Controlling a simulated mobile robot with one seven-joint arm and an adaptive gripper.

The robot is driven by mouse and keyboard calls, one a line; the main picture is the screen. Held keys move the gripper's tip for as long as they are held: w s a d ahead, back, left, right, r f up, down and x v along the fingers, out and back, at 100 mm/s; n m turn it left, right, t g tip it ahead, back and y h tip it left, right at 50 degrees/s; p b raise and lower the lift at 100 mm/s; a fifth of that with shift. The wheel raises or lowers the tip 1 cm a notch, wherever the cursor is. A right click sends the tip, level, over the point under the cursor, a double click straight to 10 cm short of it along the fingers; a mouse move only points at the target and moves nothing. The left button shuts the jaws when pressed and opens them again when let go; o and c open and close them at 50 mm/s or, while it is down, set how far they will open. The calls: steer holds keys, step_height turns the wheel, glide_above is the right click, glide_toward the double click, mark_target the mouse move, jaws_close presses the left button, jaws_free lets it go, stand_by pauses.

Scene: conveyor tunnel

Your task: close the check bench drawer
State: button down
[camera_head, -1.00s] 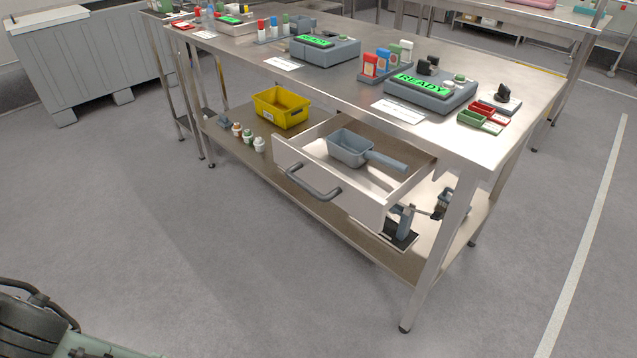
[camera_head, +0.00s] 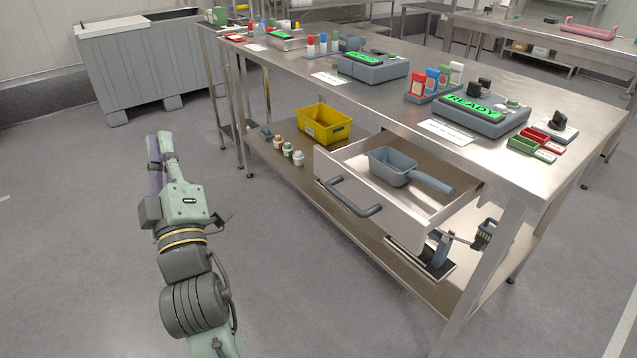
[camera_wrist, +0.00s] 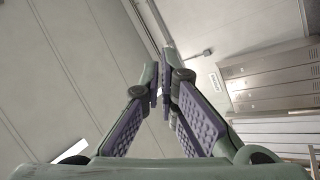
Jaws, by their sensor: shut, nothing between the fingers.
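The check bench drawer (camera_head: 335,176) is pulled out from under the steel bench top, with a dark grey bar handle (camera_head: 352,200) on its white front. A grey scoop (camera_head: 392,168) lies inside it. My gripper (camera_head: 160,140) is raised over the floor to the left of the bench, well apart from the drawer. In the wrist view my gripper (camera_wrist: 161,85) has its purple-padded fingers together at the tips, with nothing held. The wrist view shows only wall and lockers, not the drawer.
The check bench (camera_head: 480,155) carries scales, bottles and small trays. Its lower shelf holds a yellow bin (camera_head: 324,125), several small jars and a dark device (camera_head: 440,248) below the drawer. A grey container (camera_head: 150,70) stands at the back left. The floor before the drawer is clear.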

steer(key=w+d+f+g+h, duration=0.1)
steer(key=w+d+f+h, duration=0.25)
steer(key=d+f, duration=0.2)
steer(key=w+d+f+g+h, duration=0.1)
steer(key=w+d+f+h, duration=0.1)
steer(key=d+f+h, duration=0.4)
steer(key=g+h, duration=0.2)
glide_toward(320, 163)
steer(key=w+a, duration=0.3)
steer(key=shift+w+d+f+n, duration=0.15)
steer(key=shift+w+d, duration=0.35)
steer(key=shift+d, duration=0.3)
steer(key=shift+w+d+f+n, duration=0.15)
steer(key=shift+w+d, duration=0.3)
steer(key=shift+d, duration=0.35)
steer(key=shift+w+d+r, duration=0.1)
